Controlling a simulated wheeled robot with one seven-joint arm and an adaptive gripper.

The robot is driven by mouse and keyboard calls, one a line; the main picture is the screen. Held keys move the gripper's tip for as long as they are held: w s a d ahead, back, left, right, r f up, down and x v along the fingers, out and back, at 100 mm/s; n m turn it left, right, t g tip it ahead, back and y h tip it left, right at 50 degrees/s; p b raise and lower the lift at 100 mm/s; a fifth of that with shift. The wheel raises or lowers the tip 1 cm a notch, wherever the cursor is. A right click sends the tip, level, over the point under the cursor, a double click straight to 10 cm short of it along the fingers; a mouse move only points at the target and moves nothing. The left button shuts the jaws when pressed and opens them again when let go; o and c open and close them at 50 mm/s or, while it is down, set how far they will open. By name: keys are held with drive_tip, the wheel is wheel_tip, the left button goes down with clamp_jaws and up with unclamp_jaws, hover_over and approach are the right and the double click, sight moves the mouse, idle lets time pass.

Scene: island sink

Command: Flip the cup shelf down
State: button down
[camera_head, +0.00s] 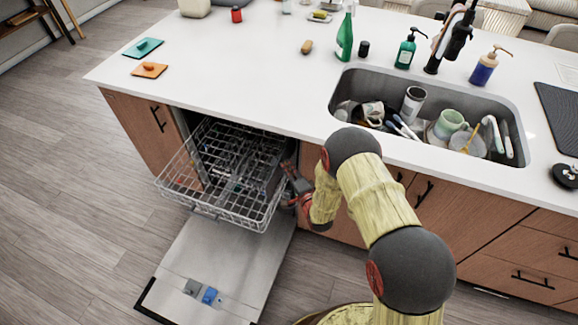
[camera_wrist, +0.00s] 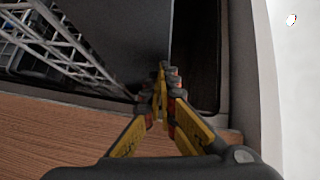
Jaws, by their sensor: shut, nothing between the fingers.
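The pulled-out dishwasher rack (camera_head: 225,212) is a wire basket above the lowered door. I cannot clearly make out the cup shelf in the head view. In the wrist view, a flat grey panel (camera_wrist: 125,35) stands beside the rack wires (camera_wrist: 60,45); I cannot tell whether it is the cup shelf. My gripper (camera_head: 290,183) is at the rack's right side, near the cabinet front. In the wrist view my gripper (camera_wrist: 163,80) has its fingertips together and holds nothing. The tips are close to the panel's right edge; contact is unclear.
The lowered dishwasher door (camera_head: 225,262) lies open below the rack. The countertop (camera_head: 250,75) overhangs the opening. Wooden cabinet fronts (camera_head: 465,220) stand to the right. The sink (camera_head: 340,105) holds dishes. Open floor (camera_head: 75,190) lies to the left.

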sight(273, 162)
drive_tip(key=shift+w+a+r+n+g+h+p, duration=0.25)
drive_tip(key=shift+a+r+n+g+h+p, duration=0.2)
drive_tip(key=shift+a+p, duration=0.2)
drive_tip(key=shift+w+a+r+n+g+h+p, duration=0.1)
drive_tip(key=shift+a+n+g+h+p, duration=0.1)
drive_tip(key=shift+a+n+p, duration=0.15)
drive_tip(key=shift+w+a+n+g+h+p, duration=0.1)
drive_tip(key=shift+a+n+g+h+p, duration=0.05)
drive_tip(key=shift+a+n+p, duration=0.15)
drive_tip(key=a, duration=0.1)
drive_tip(key=n+g+h+p, duration=0.1)
drive_tip(key=w+a+h, duration=0.1)
drive_tip(key=shift+a+f+n+g, duration=0.3)
drive_tip(key=shift+a, duration=0.05)
drive_tip(key=w+a+f+n+g+h+b, duration=0.1)
drive_tip(key=a+f+h, duration=0.1)
drive_tip(key=a+f, duration=0.2)
drive_tip(key=shift+w+a+f+h, duration=0.3)
drive_tip(key=shift+w+a+f, duration=0.1)
